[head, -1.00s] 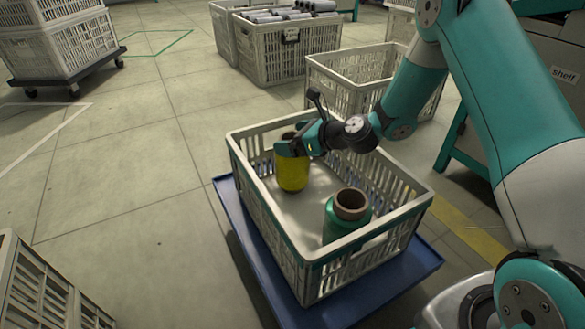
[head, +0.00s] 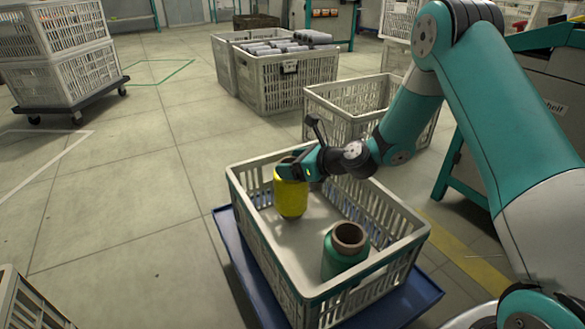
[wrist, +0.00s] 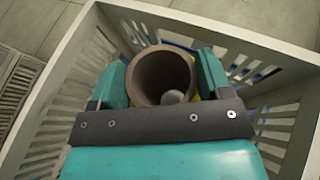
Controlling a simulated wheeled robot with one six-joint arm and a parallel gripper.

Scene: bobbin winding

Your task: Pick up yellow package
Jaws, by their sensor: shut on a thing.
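The yellow package (head: 291,197) is an upright yellow bobbin with a brown hollow core, at the far left of the light grey crate (head: 400,242). My gripper (head: 290,172) is shut on its upper part, reaching in from the right. In the wrist view, the fingers (wrist: 160,80) are on either side of the brown tube rim (wrist: 140,85). The gripper body hides most of the yellow there. I cannot tell whether its bottom touches the crate floor.
A green bobbin (head: 343,255) stands in the near part of the same crate. The crate rests on a blue base (head: 255,285). Another open crate (head: 345,100) stands behind it, and a crate of grey rolls (head: 290,85) farther back.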

